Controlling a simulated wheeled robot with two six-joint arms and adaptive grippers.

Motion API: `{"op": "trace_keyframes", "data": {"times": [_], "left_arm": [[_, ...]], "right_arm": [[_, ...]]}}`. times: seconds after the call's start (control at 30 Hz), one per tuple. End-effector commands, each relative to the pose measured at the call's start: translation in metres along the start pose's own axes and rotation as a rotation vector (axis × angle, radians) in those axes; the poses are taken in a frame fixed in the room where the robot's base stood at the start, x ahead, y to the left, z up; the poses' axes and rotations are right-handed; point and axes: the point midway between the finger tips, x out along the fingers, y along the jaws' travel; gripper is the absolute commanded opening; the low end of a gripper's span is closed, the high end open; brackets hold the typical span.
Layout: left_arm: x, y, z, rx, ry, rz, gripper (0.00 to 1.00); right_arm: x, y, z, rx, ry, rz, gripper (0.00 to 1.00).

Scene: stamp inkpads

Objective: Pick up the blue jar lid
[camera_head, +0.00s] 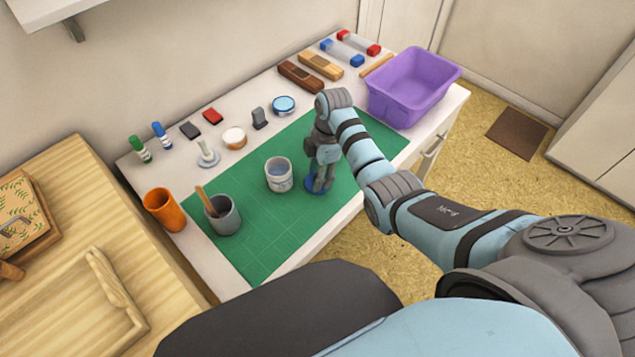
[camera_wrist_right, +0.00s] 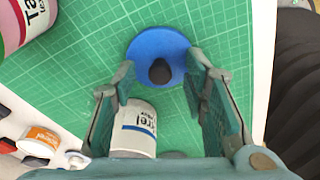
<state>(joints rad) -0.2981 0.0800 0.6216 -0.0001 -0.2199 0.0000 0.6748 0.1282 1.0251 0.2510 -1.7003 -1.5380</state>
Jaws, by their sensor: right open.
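The blue jar lid (camera_wrist_right: 143,47) is a flat blue disc with a dark knob (camera_wrist_right: 160,71) at its middle. It lies on the green mat. In the head view the lid (camera_head: 311,184) is partly hidden behind my right gripper (camera_head: 321,188). The right gripper points down over it, open. In the right wrist view its fingertips (camera_wrist_right: 160,78) are on either side of the knob, with a gap on both sides; I cannot tell their exact height above the lid. A white open jar (camera_head: 279,182) stands just left of the gripper. My left gripper is not in view.
The green cutting mat (camera_head: 262,240) covers the table front. A grey cup (camera_head: 224,220) with a stick and an orange cup (camera_head: 163,208) stand at left. A purple bin (camera_head: 405,95) is at the far right. A blue-topped tin (camera_head: 284,104) and several stamping items line the back.

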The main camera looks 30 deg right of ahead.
Motion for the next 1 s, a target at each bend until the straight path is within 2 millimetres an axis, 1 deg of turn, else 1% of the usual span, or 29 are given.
{"op": "trace_keyframes", "data": {"times": [0.1,0.17,0.3,0.33,0.47,0.5,0.67,0.77,0.87,0.97,1.0], "left_arm": [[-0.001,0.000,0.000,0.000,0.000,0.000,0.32],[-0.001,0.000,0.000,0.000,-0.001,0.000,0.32],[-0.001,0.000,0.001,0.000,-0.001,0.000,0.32],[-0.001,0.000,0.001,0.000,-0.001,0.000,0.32],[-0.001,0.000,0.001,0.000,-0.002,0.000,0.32],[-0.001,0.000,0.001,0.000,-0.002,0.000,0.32],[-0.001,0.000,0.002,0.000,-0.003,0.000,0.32],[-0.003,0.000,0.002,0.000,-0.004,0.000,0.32],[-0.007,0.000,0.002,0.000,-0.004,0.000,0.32],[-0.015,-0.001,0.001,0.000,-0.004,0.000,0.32],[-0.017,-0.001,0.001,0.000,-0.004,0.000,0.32]], "right_arm": [[-0.002,0.000,-0.001,-0.001,0.000,0.001,0.40],[-0.002,0.000,-0.001,-0.001,0.000,0.000,0.31],[-0.002,0.000,-0.001,-0.001,0.001,0.000,0.08],[-0.002,0.000,-0.001,-0.001,0.001,0.000,0.06],[-0.002,0.000,-0.001,-0.001,0.001,0.000,0.05],[-0.002,0.000,-0.001,-0.001,0.001,0.000,0.03],[-0.002,0.000,-0.001,-0.001,0.001,0.001,0.03],[-0.006,0.001,-0.001,-0.001,0.001,0.001,0.03],[-0.018,0.001,-0.003,-0.001,0.001,0.002,0.03],[-0.038,0.001,-0.006,-0.002,0.001,0.004,0.03],[-0.048,0.002,-0.008,-0.002,0.001,0.005,0.03]]}}
